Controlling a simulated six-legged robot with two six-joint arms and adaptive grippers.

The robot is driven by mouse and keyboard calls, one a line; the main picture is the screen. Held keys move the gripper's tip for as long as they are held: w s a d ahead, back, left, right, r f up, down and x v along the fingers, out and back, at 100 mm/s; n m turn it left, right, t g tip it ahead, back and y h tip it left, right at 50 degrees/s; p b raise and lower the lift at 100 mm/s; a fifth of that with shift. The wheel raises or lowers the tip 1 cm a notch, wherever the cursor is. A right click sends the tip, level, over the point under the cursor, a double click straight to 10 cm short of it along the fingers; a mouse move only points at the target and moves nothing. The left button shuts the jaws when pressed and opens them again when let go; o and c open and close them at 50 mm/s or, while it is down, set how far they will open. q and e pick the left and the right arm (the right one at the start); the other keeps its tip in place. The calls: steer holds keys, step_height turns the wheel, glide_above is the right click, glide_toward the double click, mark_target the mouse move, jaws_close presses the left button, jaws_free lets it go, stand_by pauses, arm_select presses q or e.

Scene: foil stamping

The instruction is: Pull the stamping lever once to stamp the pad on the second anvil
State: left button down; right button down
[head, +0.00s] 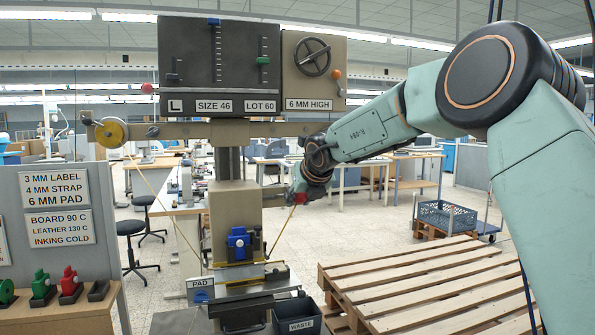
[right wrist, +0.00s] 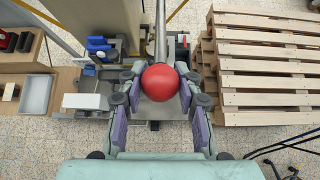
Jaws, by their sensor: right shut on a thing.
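My right gripper (head: 305,185) is at the right side of the stamping press (head: 235,210), in front of its column. In the right wrist view its fingers (right wrist: 160,95) are closed around the red ball knob (right wrist: 160,82) at the end of a grey lever rod (right wrist: 161,35). The red knob also shows a little in the head view (head: 300,199), mostly covered by the gripper. A blue die holder (head: 238,243) sits low on the press. Below it is a plate with a PAD sign (head: 201,283). I cannot tell the anvils or the pad apart. My left gripper is out of view.
A wooden pallet (head: 440,283) lies at the right, and a dark WASTE bin (head: 297,314) stands beside the press. A bench (head: 60,315) with green and red dies is at the left. A sign board (head: 55,190) stands above it.

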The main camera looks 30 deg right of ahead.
steer(key=shift+f, duration=0.2)
steer(key=f+b, duration=0.2)
steer(key=f, duration=0.1)
steer(key=shift+s+a, duration=0.1)
steer(key=shift+s, duration=0.3)
step_height(320, 180, down, 3)
steer(key=shift+f+b, duration=0.1)
steer(key=shift+b, duration=0.7)
steer(key=shift+w+f+b, duration=0.15)
steer(key=shift+f+b, duration=0.5)
steer(key=shift+f, duration=0.85)
